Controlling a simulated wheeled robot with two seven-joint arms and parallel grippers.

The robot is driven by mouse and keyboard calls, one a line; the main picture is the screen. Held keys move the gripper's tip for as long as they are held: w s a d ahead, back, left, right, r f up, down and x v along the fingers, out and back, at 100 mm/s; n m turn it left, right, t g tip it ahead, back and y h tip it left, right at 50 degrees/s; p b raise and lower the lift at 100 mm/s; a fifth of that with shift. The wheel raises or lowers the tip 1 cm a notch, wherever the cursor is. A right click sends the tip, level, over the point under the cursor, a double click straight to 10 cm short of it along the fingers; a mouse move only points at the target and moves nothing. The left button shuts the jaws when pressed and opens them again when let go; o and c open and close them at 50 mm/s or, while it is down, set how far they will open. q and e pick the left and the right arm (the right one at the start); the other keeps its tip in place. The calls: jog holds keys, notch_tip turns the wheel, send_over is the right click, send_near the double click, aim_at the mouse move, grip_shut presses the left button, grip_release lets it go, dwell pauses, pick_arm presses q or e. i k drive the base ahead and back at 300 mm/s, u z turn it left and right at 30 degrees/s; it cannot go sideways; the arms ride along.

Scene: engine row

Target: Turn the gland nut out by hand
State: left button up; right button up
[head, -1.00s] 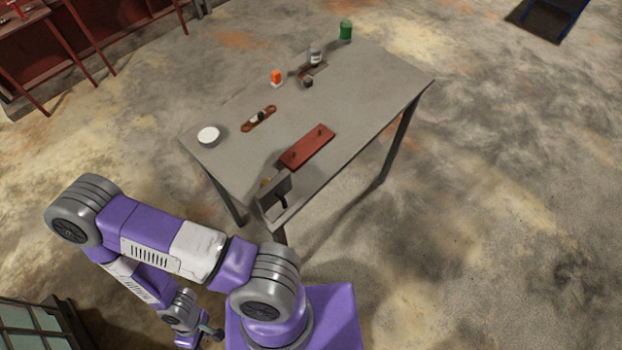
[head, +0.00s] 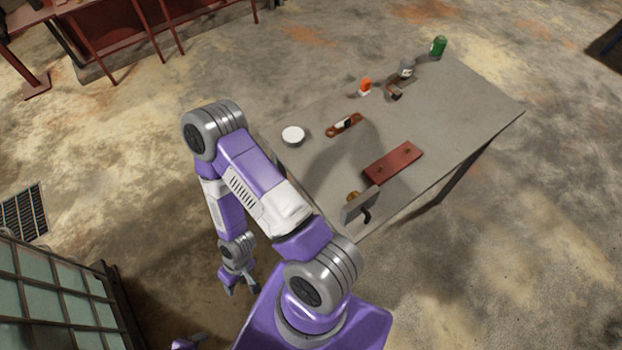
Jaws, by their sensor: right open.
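A grey upright plate (head: 360,206) stands at the near corner of the table. A small brass-coloured part (head: 353,197) shows at its far side and a dark curved part (head: 367,217) at its near side. The brass part may be the gland nut, but it is too small to tell. My right gripper (head: 241,290) hangs low, left of the table and well apart from the plate. It is open and empty.
The grey table (head: 460,115) carries a red-brown block (head: 393,163), a white round dish (head: 293,135), a brown tool holder (head: 344,125), an orange-capped bottle (head: 365,87), a grey can (head: 406,69) and a green can (head: 438,46). A glazed frame (head: 60,290) stands lower left.

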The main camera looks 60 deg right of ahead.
aim_at(354, 193)
jog(key=i, duration=1)
jog(key=z, duration=2.9)
